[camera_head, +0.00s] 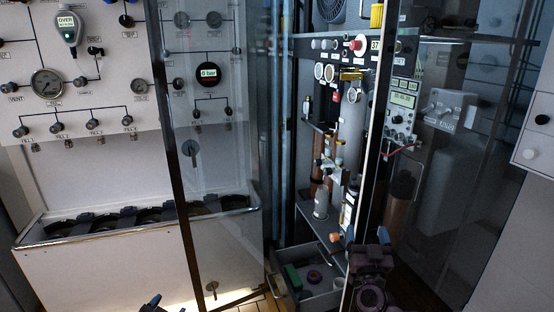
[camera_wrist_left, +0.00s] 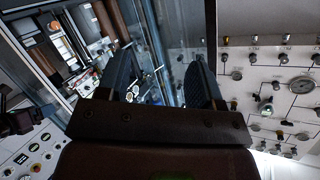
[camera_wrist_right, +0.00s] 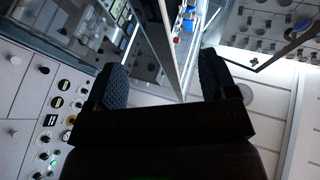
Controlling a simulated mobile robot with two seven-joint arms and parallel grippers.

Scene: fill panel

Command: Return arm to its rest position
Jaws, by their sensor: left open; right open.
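My right gripper (camera_head: 372,262) shows at the lower right of the head view, in front of the open cabinet's edge. In the right wrist view its two dark ribbed fingers (camera_wrist_right: 163,80) stand wide apart with nothing between them. Only a small dark-blue tip of my left gripper (camera_head: 152,303) shows at the bottom edge of the head view. In the left wrist view its fingers (camera_wrist_left: 164,82) are spread and empty, with glass and cabinet framing behind them. Most of both arms is out of the head view.
A white fill panel (camera_head: 100,165) with gauges and valves stands at left above a trough (camera_head: 110,275). A glass door (camera_head: 215,130) stands in front of its right part. The cabinet holds a grey cylinder (camera_head: 351,125) and an open drawer (camera_head: 320,284). More glass is at right.

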